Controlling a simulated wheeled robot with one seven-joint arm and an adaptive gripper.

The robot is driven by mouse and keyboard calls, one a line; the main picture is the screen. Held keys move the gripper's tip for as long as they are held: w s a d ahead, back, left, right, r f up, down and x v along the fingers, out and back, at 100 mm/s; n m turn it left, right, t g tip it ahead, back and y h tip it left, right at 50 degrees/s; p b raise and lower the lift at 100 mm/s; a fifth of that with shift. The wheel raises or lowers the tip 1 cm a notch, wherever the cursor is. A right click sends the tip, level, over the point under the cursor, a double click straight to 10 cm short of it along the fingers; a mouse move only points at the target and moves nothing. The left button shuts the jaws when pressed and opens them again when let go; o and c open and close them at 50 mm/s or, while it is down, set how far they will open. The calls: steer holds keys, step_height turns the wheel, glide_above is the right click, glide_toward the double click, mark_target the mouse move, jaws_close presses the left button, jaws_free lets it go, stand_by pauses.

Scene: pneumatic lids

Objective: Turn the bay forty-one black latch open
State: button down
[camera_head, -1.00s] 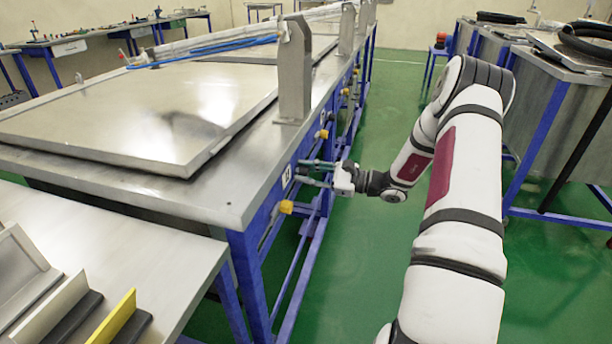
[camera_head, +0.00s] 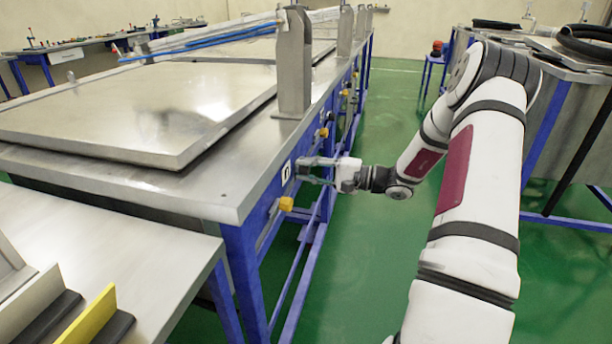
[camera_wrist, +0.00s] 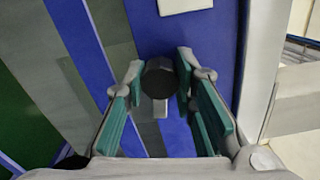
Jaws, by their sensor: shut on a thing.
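The black latch (camera_wrist: 158,79) is a dark round knob with a short grey tab below it, on the blue frame of the bench in the wrist view. My gripper (camera_wrist: 160,72) is shut on the latch, one fingertip on each side, with green pads along the fingers. In the head view my gripper (camera_head: 310,170) is at the blue side rail of the near steel bench, beside a white number plate (camera_head: 286,173). The latch is too small or hidden behind the fingers to make out there. The plate's number is not readable.
Yellow knobs (camera_head: 286,204) stick out along the same blue rail. A large steel lid (camera_head: 120,115) lies on the bench top, beside an upright metal bracket (camera_head: 294,62). A steel side table (camera_head: 150,270) stands at the near left. The green aisle floor (camera_head: 350,270) is clear.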

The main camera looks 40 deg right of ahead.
steer(key=shift+f+n+b, duration=0.1)
steer(key=shift+n+b, duration=0.65)
steer(key=shift+n, duration=0.35)
steer(key=c, duration=1.3)
jaws_free()
steer(key=shift+s, duration=0.1)
steer(key=v, duration=1.2)
